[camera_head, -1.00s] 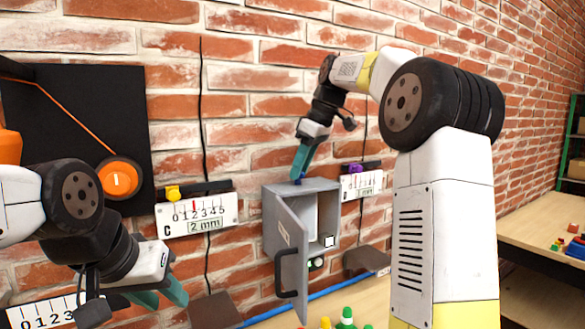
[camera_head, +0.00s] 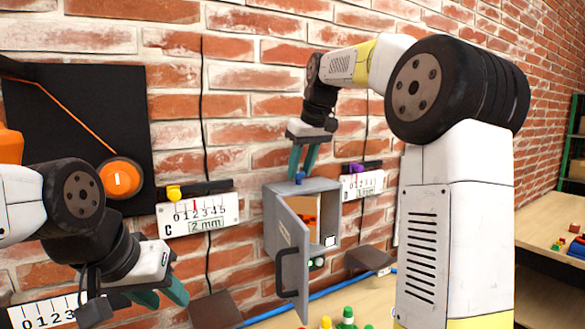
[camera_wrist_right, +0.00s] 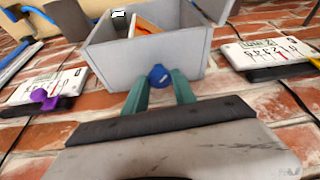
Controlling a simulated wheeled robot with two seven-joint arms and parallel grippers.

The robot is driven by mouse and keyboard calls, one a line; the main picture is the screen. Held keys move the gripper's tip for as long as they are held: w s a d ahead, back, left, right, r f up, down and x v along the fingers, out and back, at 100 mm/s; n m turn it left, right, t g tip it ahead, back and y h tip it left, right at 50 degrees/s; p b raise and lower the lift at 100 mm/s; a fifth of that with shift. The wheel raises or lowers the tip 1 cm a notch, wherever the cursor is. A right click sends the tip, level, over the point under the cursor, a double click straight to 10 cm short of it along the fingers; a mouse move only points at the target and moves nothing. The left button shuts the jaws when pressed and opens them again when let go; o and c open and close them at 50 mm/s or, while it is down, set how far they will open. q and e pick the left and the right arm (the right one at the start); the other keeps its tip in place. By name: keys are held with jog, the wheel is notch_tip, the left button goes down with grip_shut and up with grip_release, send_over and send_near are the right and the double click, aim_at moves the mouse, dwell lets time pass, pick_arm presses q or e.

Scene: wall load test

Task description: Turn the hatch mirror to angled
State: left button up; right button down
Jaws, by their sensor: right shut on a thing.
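The grey wall box, or hatch (camera_head: 326,190), has its door (camera_head: 291,262) swung open toward me. A mirror-like panel (camera_head: 306,208) inside shows orange and brick tones; its exact angle is hard to tell. A blue knob (camera_head: 299,179) sits on the box top and also shows in the right wrist view (camera_wrist_right: 158,76). My right gripper (camera_head: 301,171) comes down from above, its teal fingers shut on the knob from both sides. My left gripper (camera_head: 170,297) is low at the left, open and empty, well away from the box.
Gauge C (camera_head: 198,216), with a yellow knob, hangs left of the box; gauge D (camera_head: 362,185), with a purple one, hangs right. A black panel with an orange dial (camera_head: 120,179) is at far left. Coloured pegs (camera_head: 346,318) stand on the bench below.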

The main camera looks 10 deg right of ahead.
jog(key=c, duration=1)
grip_release()
jog(key=shift+c, duration=0.2)
jog(key=v, duration=0.7)
jog(key=shift+r, duration=0.3)
jog(key=shift+s+d, duration=0.1)
jog(key=shift+s, duration=0.1)
